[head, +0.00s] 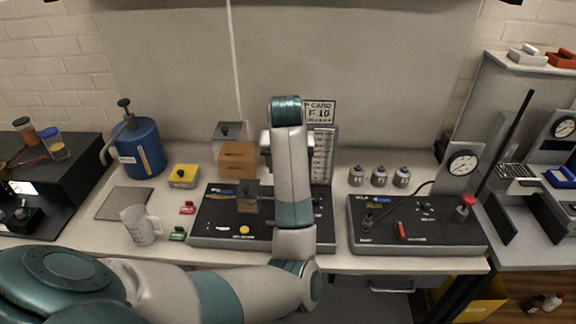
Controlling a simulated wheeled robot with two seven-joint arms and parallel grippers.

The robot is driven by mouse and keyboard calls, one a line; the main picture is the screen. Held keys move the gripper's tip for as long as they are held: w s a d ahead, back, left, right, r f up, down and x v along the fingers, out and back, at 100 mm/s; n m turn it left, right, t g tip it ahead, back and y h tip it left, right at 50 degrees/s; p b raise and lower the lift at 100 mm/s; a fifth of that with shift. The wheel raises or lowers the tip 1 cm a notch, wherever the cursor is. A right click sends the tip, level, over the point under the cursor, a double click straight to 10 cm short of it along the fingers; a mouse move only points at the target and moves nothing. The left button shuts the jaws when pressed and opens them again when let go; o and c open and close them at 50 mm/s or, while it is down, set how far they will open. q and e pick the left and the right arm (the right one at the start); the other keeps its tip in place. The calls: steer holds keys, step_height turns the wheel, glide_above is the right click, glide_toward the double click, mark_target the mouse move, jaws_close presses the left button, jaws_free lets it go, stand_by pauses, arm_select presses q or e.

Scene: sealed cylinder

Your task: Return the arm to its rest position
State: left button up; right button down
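My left arm (290,170) comes in from the bottom left, bends at its elbow near the bench's front edge and rises over the left black panel (215,225). Its teal wrist end (286,108) is in front of the card and scale at the back. Grey parts show on both sides of the upper arm, but the fingers are hidden, so I cannot tell whether this gripper is open or holds anything. My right gripper is not in view. A small dark grey block with a clear part (248,195) stands on the left panel, just left of the arm.
A blue pump bottle (137,148), clear jug (139,226) and yellow box (184,176) stand left. An orange-filled clear box (237,155) is behind the panel. Several small metal canisters (379,176) and a second black panel (415,226) with a gauge (462,163) are right.

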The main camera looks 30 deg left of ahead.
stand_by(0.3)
arm_select(q)
steer(key=s+d+f+m, duration=0.3)
steer(key=s+d+f, duration=0.2)
steer(key=s+f, duration=0.6)
steer(key=s+d+f+m, duration=0.35)
steer(key=s+f, duration=0.55)
steer(key=s, duration=0.4)
steer(key=s+d+f+m+h, duration=0.2)
steer(key=s+d+f+h, duration=0.1)
steer(key=s+d, duration=0.8)
steer(key=s+a+f+g+b, duration=0.15)
steer(key=f+b, duration=0.25)
steer(key=f, duration=1.4)
steer(key=s+f+b, duration=0.2)
steer(key=f+b, duration=0.3)
steer(key=f, duration=1.4)
steer(key=s+a+f+b, duration=0.1)
steer(key=s+f+b, duration=0.2)
steer(key=s+f, duration=0.6)
steer(key=s+a+f+g+b, duration=0.1)
steer(key=s+a+f+b, duration=0.1)
steer(key=s+f, duration=0.7)
step_height(320, 180, down, 5)
steer(key=shift+a+f+y+b, duration=0.1)
steer(key=shift+a+y+b, duration=0.2)
steer(key=shift+b, duration=0.45)
